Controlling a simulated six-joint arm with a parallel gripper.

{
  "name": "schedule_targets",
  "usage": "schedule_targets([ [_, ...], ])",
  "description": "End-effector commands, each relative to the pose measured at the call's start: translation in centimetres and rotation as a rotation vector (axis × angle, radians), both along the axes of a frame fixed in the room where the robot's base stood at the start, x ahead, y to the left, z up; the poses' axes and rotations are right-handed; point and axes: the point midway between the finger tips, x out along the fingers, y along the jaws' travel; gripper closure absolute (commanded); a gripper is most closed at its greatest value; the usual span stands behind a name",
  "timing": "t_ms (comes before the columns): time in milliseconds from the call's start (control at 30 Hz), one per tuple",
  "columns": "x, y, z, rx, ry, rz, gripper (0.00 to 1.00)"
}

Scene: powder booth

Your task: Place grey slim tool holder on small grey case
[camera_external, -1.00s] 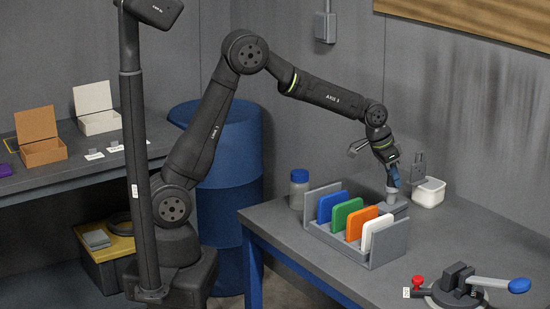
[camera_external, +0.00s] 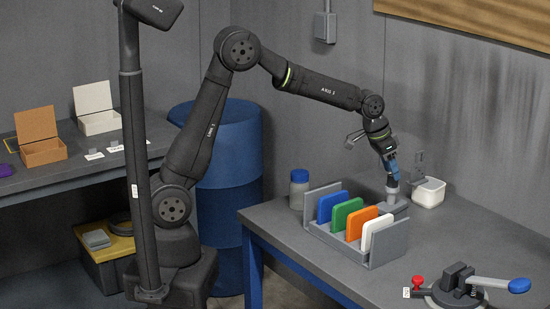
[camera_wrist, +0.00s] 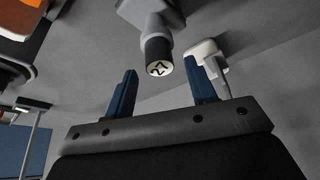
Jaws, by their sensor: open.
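The grey slim tool holder (camera_external: 392,193) stands upright below my gripper (camera_external: 391,179) and appears to rest on the small grey case (camera_external: 399,208), a low grey block behind the rack. The contact between holder and case is too small to see clearly, and part of the case is hidden by the rack.
A grey rack (camera_external: 388,246) with blue, green, orange and white plates stands in front of the case. A white tub (camera_external: 429,198) is close on the right; a blue-lidded jar (camera_external: 299,190) is at left. A clamp device (camera_external: 462,290) sits at front right.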

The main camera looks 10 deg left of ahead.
Motion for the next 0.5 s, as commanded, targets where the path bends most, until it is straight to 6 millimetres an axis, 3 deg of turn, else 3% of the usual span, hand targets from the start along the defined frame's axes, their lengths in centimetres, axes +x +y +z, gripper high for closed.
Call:
schedule_targets([
  [233,-0.8,1.9,5.3,-0.003,-0.002,0.0,0.49],
  [500,-1.3,3.1,8.3,-0.001,-0.001,0.001,0.49],
])
